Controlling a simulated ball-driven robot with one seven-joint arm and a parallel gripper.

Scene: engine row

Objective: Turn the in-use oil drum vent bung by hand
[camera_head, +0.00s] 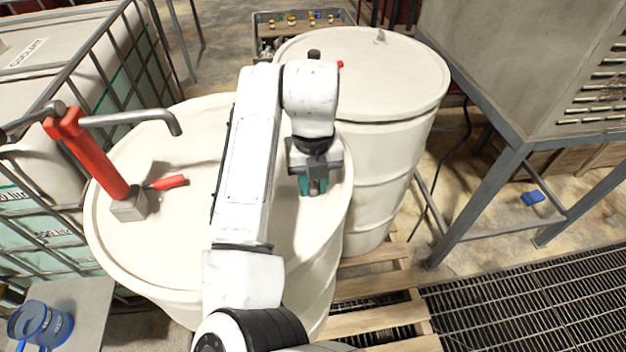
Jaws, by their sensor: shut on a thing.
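The in-use oil drum (120,245) is a large cream drum with a red hand pump (90,155) standing on its lid at the left. My gripper (313,188) points down at the right part of this drum's lid, near its rim. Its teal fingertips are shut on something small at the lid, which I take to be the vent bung. The bung itself is hidden by the fingers and my arm. My arm crosses over the middle of the lid and covers part of it.
A second cream drum (395,150) stands close behind at the right, on a wooden pallet (375,318). A caged coolant tank (60,60) is at the left. A grey cabinet on legs (530,80) is at the right.

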